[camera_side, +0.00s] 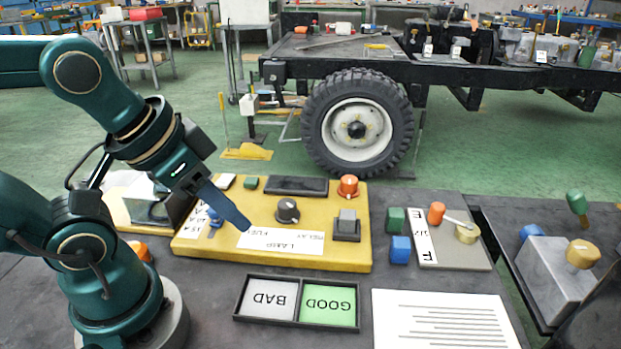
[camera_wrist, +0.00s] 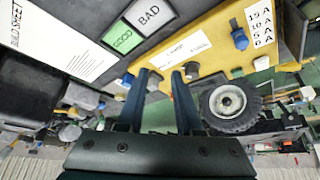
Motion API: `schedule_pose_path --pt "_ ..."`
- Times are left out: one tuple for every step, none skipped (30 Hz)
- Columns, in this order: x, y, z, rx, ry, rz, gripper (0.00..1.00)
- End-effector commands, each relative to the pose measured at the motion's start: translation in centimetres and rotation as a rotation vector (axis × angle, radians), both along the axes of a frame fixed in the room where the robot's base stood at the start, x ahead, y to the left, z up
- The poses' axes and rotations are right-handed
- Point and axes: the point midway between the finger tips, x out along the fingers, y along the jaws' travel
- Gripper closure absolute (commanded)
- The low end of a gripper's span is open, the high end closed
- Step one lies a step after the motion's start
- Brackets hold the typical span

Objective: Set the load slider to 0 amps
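The load slider's blue knob (camera_side: 214,222) is at the left end of the yellow panel (camera_side: 205,252), beside a white scale label. In the wrist view the blue knob (camera_wrist: 240,40) stands beside the scale (camera_wrist: 260,28), marked 15, 10, 5 and 0 A. It appears near the lower marks, but I cannot tell its exact setting. My gripper (camera_side: 243,225) is above the panel, right of the knob in the side view, and apart from it as seen in the wrist view. There its two blue fingers (camera_wrist: 164,76) are spread with nothing between them.
The panel also carries a dark rotary knob (camera_side: 287,210), an orange knob (camera_side: 348,186) and a grey switch (camera_side: 347,225). A BAD/GOOD tray (camera_side: 237,308) and a paper sheet (camera_side: 445,325) lie in front. Blue and green blocks (camera_side: 400,249) stand to the right.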

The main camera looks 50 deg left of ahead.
Motion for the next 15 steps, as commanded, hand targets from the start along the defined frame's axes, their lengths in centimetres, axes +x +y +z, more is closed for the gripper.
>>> schedule_pose_path --pt "0.2 0.0 0.4 0.009 -0.007 -0.017 0.43" --pt "0.4 0.1 0.6 0.015 -0.002 -0.024 0.39" --pt "0.8 0.4 0.8 0.021 0.013 -0.018 0.39" --pt "1.1 0.7 0.8 0.027 0.027 -0.011 0.39" --pt "1.4 1.1 0.8 0.030 0.043 0.004 0.39" --pt "1.9 1.8 0.8 0.035 0.069 0.026 0.39" --pt "2.3 2.4 0.7 0.037 0.093 0.047 0.39" --pt "2.7 3.1 0.5 0.036 0.118 0.071 0.39" --pt "3.2 4.2 0.3 0.035 0.153 0.103 0.39" --pt "3.5 5.0 0.1 0.031 0.179 0.132 0.39" --pt "3.8 5.9 -0.2 0.026 0.206 0.160 0.39" --pt "4.1 7.0 -0.6 0.017 0.241 0.198 0.39" --pt "4.3 8.0 -1.0 0.009 0.267 0.229 0.39" --pt "4.4 8.9 -1.3 0.000 0.292 0.257 0.39" --pt "4.5 10.0 -1.9 -0.016 0.324 0.296 0.39"
